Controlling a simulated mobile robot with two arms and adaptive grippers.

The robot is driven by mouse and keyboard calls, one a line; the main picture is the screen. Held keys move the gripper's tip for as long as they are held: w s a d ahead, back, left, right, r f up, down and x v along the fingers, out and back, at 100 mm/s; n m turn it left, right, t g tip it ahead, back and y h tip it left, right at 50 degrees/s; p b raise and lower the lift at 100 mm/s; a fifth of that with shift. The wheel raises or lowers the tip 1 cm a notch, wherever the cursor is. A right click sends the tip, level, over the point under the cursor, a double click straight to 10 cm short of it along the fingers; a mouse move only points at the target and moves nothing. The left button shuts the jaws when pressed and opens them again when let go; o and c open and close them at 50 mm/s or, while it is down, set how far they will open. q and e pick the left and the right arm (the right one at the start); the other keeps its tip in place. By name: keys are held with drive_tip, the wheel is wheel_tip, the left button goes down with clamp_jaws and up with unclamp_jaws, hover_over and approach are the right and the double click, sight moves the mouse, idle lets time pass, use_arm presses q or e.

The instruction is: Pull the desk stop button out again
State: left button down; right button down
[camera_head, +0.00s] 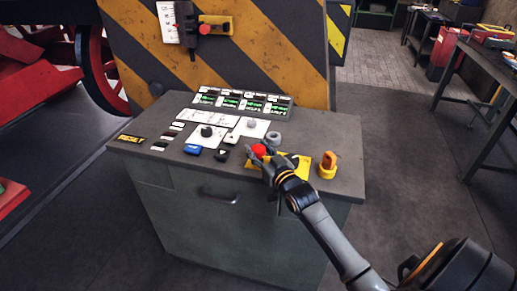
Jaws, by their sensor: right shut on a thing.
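The red desk stop button (259,150) stands on a yellow plate (252,163) near the front right of the control desk (340,149). My right gripper (262,158) is at the button, its fingers closed around the red cap. Part of the button and the plate are hidden behind the fingers and wrist. I cannot tell how far out the button stands. My left gripper is not in the picture.
An orange beacon (328,164) stands just right of my wrist. Knobs and a blue button (193,149) lie to the left, with green displays (231,104) behind. A striped panel (270,45) with a yellow box (215,25) rises behind the desk.

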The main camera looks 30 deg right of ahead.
drive_tip(key=shift+r, duration=0.25)
drive_tip(key=c, duration=0.8)
unclamp_jaws()
drive_tip(key=shift+o, duration=0.2)
drive_tip(key=shift+s, duration=0.1)
drive_tip(key=shift+s+f, duration=0.15)
drive_tip(key=shift+s, duration=0.15)
drive_tip(key=s, duration=1.1)
drive_tip(key=shift+a, duration=0.45)
drive_tip(key=shift+s, duration=0.1)
